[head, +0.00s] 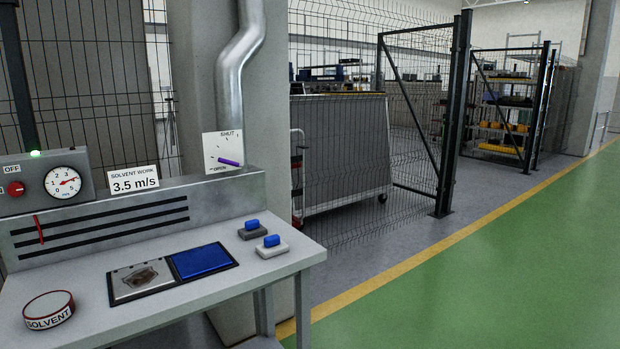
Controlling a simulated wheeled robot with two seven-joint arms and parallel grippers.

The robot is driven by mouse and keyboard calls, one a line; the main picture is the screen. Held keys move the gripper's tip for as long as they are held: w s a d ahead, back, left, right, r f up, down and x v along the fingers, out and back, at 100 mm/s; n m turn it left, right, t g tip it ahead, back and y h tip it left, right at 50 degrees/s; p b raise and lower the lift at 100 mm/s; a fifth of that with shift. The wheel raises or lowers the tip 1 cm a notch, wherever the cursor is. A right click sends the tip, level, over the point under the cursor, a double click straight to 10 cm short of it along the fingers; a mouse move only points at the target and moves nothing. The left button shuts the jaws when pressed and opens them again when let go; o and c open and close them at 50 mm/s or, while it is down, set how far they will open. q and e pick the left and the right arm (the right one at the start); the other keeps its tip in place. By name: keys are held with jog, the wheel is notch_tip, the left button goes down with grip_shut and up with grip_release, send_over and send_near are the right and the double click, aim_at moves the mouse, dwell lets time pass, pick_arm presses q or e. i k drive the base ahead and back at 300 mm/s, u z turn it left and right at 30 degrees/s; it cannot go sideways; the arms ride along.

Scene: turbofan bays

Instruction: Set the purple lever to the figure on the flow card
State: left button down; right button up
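The purple lever (230,163) sits on a white plate (222,140) marked SHUT at the top and OPEN at the bottom. The lever points right and slightly down, nearer the OPEN end. The flow card (134,180) reads "SOLVENT WORK 3.5 m/s" and stands on the bench's back panel. A round dial gauge (63,182) in m/s is left of the card. Its red needle points right and slightly up, close to the 3 mark or just past it; the exact value is hard to read. Neither gripper is in view.
The grey bench (95,262) holds a round SOLVENT tin (48,308), a blue pad (202,260) beside a picture panel, and two blue-topped blocks (272,246). A control box has a red knob (16,189) and green light. Mesh fencing (345,215) stands behind; green floor (500,285) is clear at right.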

aim_at(220, 160)
jog(key=z, duration=0.95)
jog(key=i, duration=1.3)
jog(key=u, duration=0.45)
